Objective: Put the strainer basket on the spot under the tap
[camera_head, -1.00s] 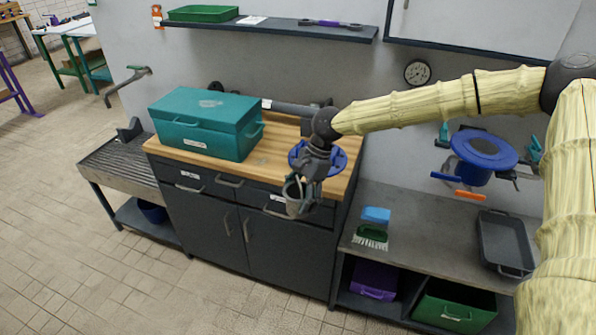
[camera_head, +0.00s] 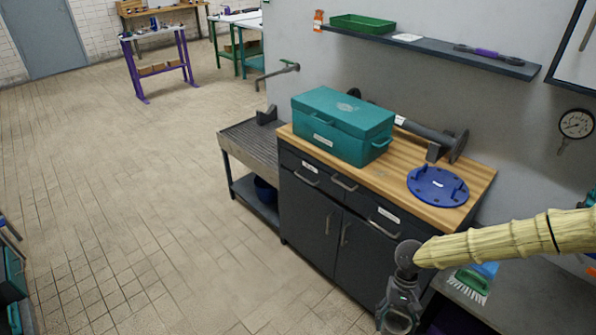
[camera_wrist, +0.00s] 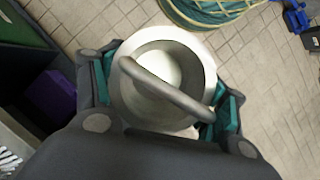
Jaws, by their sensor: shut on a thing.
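The strainer basket (camera_wrist: 196,55) is a pale metal cup with a grey bail handle across its mouth. My gripper (camera_wrist: 165,100) is shut on it, with a teal-padded finger on each side in the wrist view. The tap (camera_head: 278,74) is a grey spout with a green handle on the wall at the back. Below it is the slatted drain bench (camera_head: 248,139), far left of my gripper.
A teal toolbox (camera_head: 340,128) and a blue flanged disc (camera_head: 437,187) stand on the wooden worktop (camera_head: 395,177). A grey angled block (camera_head: 267,115) sits at the bench's back. Open tiled floor (camera_head: 160,200) lies left of the cabinet. A coiled hose (camera_wrist: 205,12) lies on the floor.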

